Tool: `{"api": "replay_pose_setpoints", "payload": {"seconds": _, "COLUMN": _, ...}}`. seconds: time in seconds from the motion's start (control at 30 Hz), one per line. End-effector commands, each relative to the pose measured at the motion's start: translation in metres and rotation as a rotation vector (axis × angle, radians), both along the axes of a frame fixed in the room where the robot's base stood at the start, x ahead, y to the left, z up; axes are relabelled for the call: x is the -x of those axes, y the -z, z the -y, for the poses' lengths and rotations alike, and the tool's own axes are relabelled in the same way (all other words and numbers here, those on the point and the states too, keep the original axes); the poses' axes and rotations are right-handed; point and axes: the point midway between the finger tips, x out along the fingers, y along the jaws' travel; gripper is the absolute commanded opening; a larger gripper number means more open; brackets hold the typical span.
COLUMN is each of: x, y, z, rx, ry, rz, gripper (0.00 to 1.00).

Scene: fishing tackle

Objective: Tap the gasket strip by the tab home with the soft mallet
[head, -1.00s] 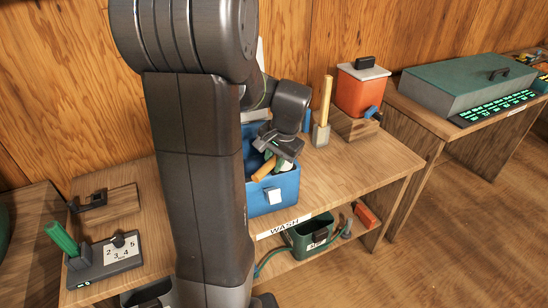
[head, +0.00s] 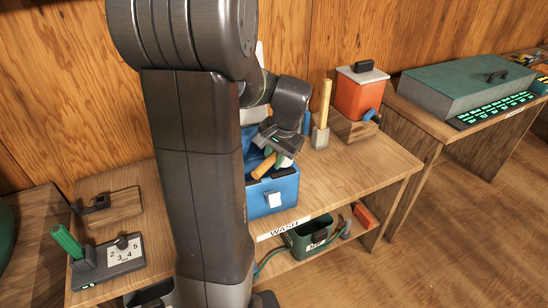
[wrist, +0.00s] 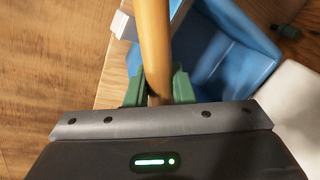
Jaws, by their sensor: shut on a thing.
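My gripper (head: 270,155) is shut on a wooden-handled tool (head: 264,167), which it holds tilted over the open top of a blue box (head: 285,188). In the wrist view the tan handle (wrist: 153,45) runs up between the green fingers (wrist: 158,88), narrowing at the jaws. The tool's head is not clearly visible, so I cannot tell for sure that this is the soft mallet. Another wooden handle (head: 326,98) stands upright in or on a grey block (head: 320,138) behind the box. I cannot make out the gasket strip or its tab; my arm hides part of the box.
An orange jug (head: 358,93) stands at the bench's back. A green bin (head: 311,236) sits on the shelf below. At left are a numbered block (head: 121,251) and a green handle (head: 68,242). Free bench top (head: 372,165) lies right of the box.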

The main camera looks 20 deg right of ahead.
Motion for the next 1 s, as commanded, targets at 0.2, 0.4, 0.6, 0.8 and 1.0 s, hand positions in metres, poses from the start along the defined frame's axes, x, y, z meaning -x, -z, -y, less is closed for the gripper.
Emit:
{"api": "replay_pose_setpoints", "payload": {"seconds": 0.2, "x": 0.000, "y": -0.004, "z": 0.000, "rx": 0.001, "ry": 0.002, "rz": 0.007, "gripper": 0.00}}
{"api": "replay_pose_setpoints", "payload": {"seconds": 0.4, "x": 0.000, "y": 0.001, "z": 0.000, "rx": 0.000, "ry": 0.002, "rz": 0.006, "gripper": 0.00}}
{"api": "replay_pose_setpoints", "payload": {"seconds": 0.6, "x": 0.000, "y": 0.036, "z": 0.000, "rx": -0.001, "ry": 0.002, "rz": 0.004, "gripper": 0.00}}
{"api": "replay_pose_setpoints", "payload": {"seconds": 0.8, "x": 0.000, "y": 0.041, "z": 0.000, "rx": 0.001, "ry": 0.002, "rz": 0.007, "gripper": 0.00}}
{"api": "replay_pose_setpoints", "payload": {"seconds": 1.0, "x": 0.000, "y": 0.030, "z": 0.000, "rx": 0.001, "ry": 0.002, "rz": 0.007, "gripper": 0.00}}
